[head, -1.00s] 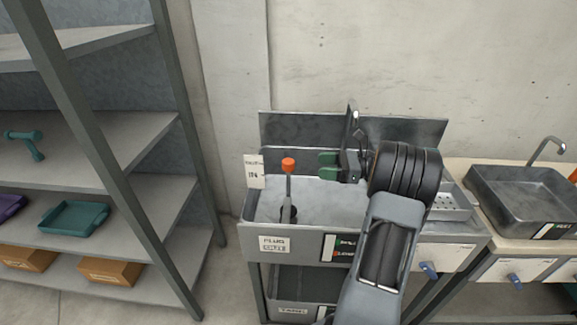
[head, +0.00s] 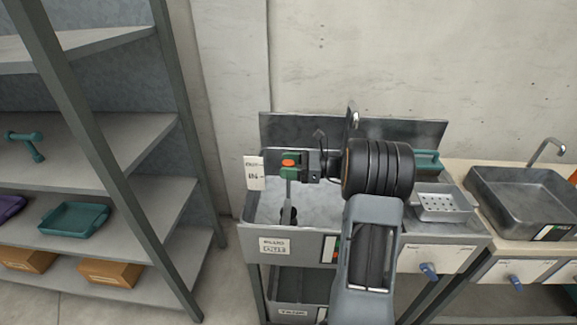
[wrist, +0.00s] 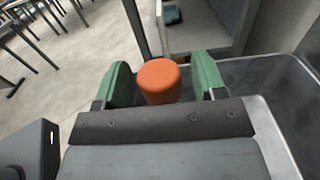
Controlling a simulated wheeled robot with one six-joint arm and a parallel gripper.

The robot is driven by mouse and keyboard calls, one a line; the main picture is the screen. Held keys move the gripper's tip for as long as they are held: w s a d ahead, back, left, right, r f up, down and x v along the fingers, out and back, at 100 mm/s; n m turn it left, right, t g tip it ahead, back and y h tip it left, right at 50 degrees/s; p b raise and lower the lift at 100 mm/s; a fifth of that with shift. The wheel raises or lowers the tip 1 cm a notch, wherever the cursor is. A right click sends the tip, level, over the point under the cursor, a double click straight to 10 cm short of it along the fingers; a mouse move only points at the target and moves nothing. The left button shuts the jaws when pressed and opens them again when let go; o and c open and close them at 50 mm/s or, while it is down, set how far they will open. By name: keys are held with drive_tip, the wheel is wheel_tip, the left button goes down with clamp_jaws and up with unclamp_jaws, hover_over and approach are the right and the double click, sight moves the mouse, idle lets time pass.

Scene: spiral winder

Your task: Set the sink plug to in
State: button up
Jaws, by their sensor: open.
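The sink plug is a grey upright rod with an orange knob (head: 288,163) on top, standing in the left part of the metal sink (head: 320,213). The sink's front label (head: 274,246) reads "PLUG" with a second boxed word, which looks like "OUT". My gripper (head: 289,163) is at the knob, with its green fingers on either side of it. In the wrist view the orange knob (wrist: 159,82) sits between the two open fingers (wrist: 162,85). A gap shows on the right side; the left finger is very close to the knob. The rod's foot is partly in shadow.
A white tag (head: 254,173) stands at the sink's left rim. A perforated tray (head: 443,204) lies at the right. A faucet (head: 352,116) rises behind my arm. A shelf unit (head: 180,190) stands left, and another basin (head: 520,190) is at the right.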

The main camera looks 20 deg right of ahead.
clamp_jaws()
drive_tip(key=shift+f+b, duration=0.85)
drive_tip(key=shift+f, duration=1.7)
unclamp_jaws()
drive_tip(key=v, duration=1.4)
drive_tip(key=shift+a+r, duration=0.1)
